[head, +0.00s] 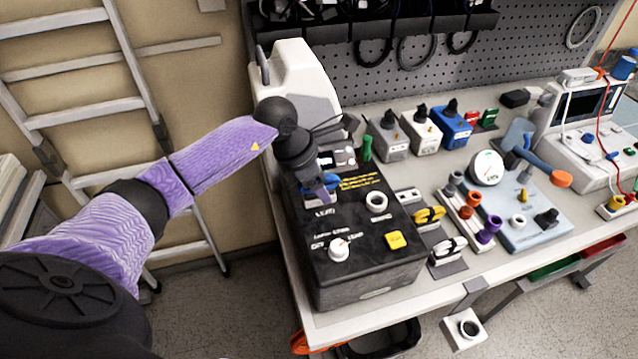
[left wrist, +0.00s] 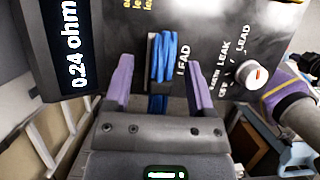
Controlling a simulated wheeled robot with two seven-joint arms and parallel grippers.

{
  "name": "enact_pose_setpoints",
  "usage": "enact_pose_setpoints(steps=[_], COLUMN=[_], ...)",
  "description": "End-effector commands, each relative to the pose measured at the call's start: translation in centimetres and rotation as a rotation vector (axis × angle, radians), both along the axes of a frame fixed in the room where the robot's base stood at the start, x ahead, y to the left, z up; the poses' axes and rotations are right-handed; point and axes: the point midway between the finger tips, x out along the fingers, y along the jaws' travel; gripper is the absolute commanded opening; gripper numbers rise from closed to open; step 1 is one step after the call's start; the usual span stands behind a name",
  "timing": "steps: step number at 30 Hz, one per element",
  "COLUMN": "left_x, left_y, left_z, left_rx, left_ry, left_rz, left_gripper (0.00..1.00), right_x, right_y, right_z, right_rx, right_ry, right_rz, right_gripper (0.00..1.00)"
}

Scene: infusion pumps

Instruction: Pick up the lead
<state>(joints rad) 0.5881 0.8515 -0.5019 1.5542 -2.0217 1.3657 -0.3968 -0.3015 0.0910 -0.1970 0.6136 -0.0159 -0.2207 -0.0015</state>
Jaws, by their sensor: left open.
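The lead is a bundle of blue cable (left wrist: 162,60) in the left wrist view. It hangs in a slot or holder beside the word LEAD on the face of a black tester box (head: 375,265). My left gripper (left wrist: 158,68) is open, with one purple finger on each side of the blue bundle and visible space between. In the head view my left gripper (head: 320,187) is over the rear left part of the black box, and its wrist hides most of the lead there.
The box carries a white knob (head: 338,249) and a yellow button (head: 394,240). A display (left wrist: 68,50) reads 0.24 ohm. A white container (head: 300,80) stands behind my wrist.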

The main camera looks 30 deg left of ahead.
Motion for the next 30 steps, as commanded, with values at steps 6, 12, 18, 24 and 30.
enact_pose_setpoints(steps=[6, 12, 18, 24, 30], left_x=[0.0, 0.0, 0.0, 0.1, 0.1], left_y=[0.0, 0.0, 0.0, 0.0, 0.1], left_z=[0.1, 0.1, 0.1, 1.1, 6.4], left_rx=[0.000, -0.001, 0.000, 0.000, 0.002], left_ry=[0.000, -0.001, -0.001, -0.006, -0.008], left_rz=[0.000, 0.000, -0.001, -0.002, -0.001], left_gripper=[0.37, 0.00, 0.00, 0.00, 0.00], right_x=[0.2, 0.2, 0.2, 0.2, 0.2], right_y=[0.0, 0.0, 0.0, 0.0, -0.1], right_z=[0.0, 0.0, 0.0, 0.1, 0.6], right_rx=[0.000, 0.000, 0.000, 0.000, -0.001], right_ry=[-0.005, -0.005, -0.005, -0.005, -0.005], right_rz=[0.000, 0.000, 0.000, 0.000, 0.000], right_gripper=[0.00, 0.00, 0.00, 0.00, 0.00])
